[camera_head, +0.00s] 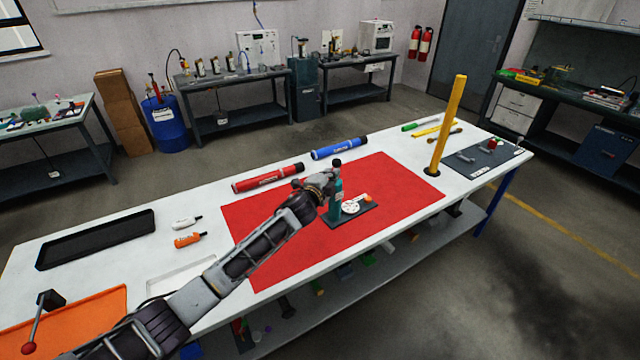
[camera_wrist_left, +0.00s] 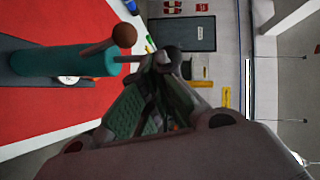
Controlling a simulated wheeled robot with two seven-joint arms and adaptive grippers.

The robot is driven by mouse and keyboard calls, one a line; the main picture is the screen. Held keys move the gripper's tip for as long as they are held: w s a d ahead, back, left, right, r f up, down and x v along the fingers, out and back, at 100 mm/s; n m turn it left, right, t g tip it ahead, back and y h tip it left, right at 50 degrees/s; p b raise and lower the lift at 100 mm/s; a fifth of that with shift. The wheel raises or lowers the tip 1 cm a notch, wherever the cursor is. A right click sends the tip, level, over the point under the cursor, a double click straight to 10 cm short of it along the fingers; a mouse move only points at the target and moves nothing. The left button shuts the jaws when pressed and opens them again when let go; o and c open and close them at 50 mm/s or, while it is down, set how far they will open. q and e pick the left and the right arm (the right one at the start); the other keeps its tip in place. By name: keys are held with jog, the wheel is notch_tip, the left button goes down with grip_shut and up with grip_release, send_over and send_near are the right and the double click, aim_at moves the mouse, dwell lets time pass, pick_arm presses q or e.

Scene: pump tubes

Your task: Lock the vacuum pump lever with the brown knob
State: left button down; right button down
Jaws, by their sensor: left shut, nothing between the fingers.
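The vacuum pump has a teal cylinder (camera_head: 335,205) standing upright on a dark base (camera_head: 362,210) on the red mat (camera_head: 395,175). The teal cylinder (camera_wrist_left: 60,61) lies sideways in the left wrist view. A lever there ends in the brown knob (camera_wrist_left: 124,36). A black knob (camera_head: 336,162) tops the pump in the head view. My left gripper (camera_head: 326,183) is at the upper part of the pump, shut and empty. In the left wrist view its fingers (camera_wrist_left: 160,66) lie beside the cylinder's end, apart from the brown knob. I cannot tell whether they touch the black knob (camera_wrist_left: 172,55).
Red (camera_head: 268,178) and blue (camera_head: 339,147) tubes lie behind the mat. A yellow post (camera_head: 447,125) stands to the right. A black tray (camera_head: 97,239), small bottles (camera_head: 188,239) and an orange tray (camera_head: 85,320) are on the left. The mat's right part is clear.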

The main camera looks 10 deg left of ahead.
pick_arm(q)
jog(key=shift+s+r, duration=0.15)
jog(key=r+v, duration=0.1)
jog(key=v, duration=0.9)
jog(key=shift+w+r+b, duration=0.2)
jog(key=shift+r+b, duration=0.15)
jog(key=shift+b, duration=0.05)
pick_arm(e)
jog(key=shift+s+d+f, duration=0.25)
jog(key=shift+s+f, duration=0.05)
jog(key=shift+f, duration=0.05)
pick_arm(q)
jog(key=shift+a, duration=0.15)
